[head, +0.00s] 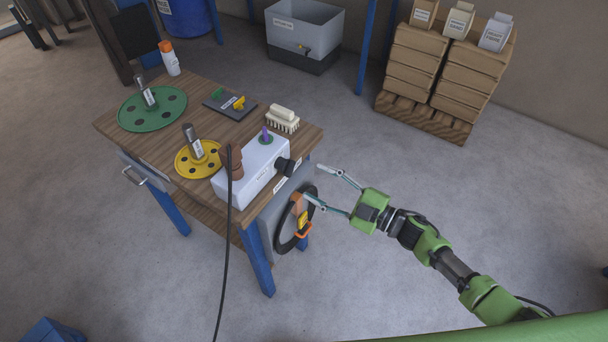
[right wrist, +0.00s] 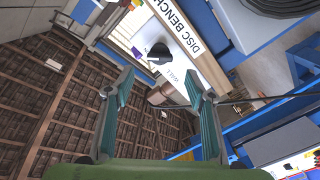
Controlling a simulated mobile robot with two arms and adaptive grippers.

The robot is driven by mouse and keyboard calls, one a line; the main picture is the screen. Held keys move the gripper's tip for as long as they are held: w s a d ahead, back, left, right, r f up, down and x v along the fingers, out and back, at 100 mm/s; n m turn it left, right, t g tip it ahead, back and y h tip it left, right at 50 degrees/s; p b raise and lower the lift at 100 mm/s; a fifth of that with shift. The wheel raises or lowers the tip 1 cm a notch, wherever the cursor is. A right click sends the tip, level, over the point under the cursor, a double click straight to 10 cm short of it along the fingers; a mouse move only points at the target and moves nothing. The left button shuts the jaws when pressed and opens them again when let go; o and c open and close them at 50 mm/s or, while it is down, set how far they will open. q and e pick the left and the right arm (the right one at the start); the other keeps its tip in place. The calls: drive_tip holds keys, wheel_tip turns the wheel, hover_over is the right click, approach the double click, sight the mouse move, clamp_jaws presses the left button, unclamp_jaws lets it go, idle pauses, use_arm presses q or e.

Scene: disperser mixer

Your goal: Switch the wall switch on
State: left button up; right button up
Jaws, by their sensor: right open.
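My right gripper (head: 313,182) is open and empty, off the right end of the wooden bench (head: 178,92). Its two fingers are spread in the right wrist view (right wrist: 160,85), with nothing between the tips. The fingertips are near the black round part (head: 286,166) of a white box (head: 250,172) on the bench; I cannot tell whether they touch anything. My left gripper is not in view.
A black ring with an orange clip (head: 303,228) hangs at the bench end. A dark cable (head: 229,230) hangs in front. A green disc (head: 170,103) and yellow disc (head: 183,163) lie on the bench. Stacked bags (head: 428,62) stand behind. The floor at right is clear.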

drive_tip(key=shift+v, duration=2.3)
drive_tip(key=s+d+f+m+h, duration=0.3)
drive_tip(key=d+f+m+h, duration=0.25)
drive_tip(key=f, duration=0.65)
drive_tip(key=s+d+f+m+h, duration=0.2)
drive_tip(key=d+f+m+h, duration=0.35)
drive_tip(key=f, duration=0.75)
drive_tip(key=s+d+f+m+g+h, duration=0.2)
drive_tip(key=s+f, duration=0.6)
drive_tip(key=s, duration=0.2)
drive_tip(key=s+d+f+m+g+h, duration=0.1)
drive_tip(key=s+d+f+m+g, duration=0.15)
drive_tip(key=s+f, duration=0.7)
drive_tip(key=s+a+f+m+g, duration=0.1)
drive_tip(key=s+f+g, duration=0.1)
drive_tip(key=s, duration=0.8)
drive_tip(key=s+a+f+g, duration=0.1)
drive_tip(key=s+g, duration=0.2)
drive_tip(key=s, duration=0.7)
drive_tip(key=shift+s+a+f+m+h+b, duration=0.25)
drive_tip(key=shift+a+f+m+h+b, duration=0.05)
drive_tip(key=shift+a+f+m+b, duration=0.1)
